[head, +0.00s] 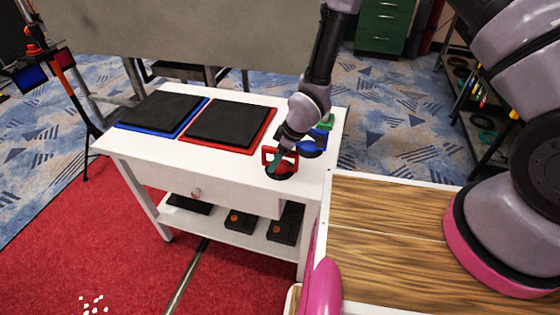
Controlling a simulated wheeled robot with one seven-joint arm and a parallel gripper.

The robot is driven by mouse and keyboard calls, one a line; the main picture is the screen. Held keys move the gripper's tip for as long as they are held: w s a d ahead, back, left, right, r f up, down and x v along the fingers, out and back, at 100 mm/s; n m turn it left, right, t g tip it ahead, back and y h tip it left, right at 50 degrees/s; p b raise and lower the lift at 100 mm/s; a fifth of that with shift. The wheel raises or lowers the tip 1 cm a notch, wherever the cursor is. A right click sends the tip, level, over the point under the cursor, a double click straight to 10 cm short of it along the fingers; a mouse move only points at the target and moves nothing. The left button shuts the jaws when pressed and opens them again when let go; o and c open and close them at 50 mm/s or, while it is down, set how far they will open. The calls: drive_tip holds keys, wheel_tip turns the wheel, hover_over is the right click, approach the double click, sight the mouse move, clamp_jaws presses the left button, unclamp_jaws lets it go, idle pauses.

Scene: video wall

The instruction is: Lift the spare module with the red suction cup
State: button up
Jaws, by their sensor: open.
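The red suction cup (283,170) stands on the right part of the white table, near its front edge. My gripper (276,158) is at its red handle, with the arm reaching down from above. The fingers are open; the picture is too small to tell whether they touch the handle. Two dark flat modules lie on the table to the left: one with a red edge (231,123) and one with a blue edge (162,112). I cannot tell which is the spare. A blue suction cup (312,142) stands just behind the red one, partly hidden by my arm.
A green object (325,122) sits behind the blue cup. The white table (125,147) has a drawer and a lower shelf (255,238) holding dark boxes. A wood-topped surface (385,225) adjoins on the right. A tripod stand (75,95) is at the left.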

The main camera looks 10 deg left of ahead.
drive_tip(key=shift+f, duration=0.15)
idle(0.3)
clamp_jaws()
idle(1.2)
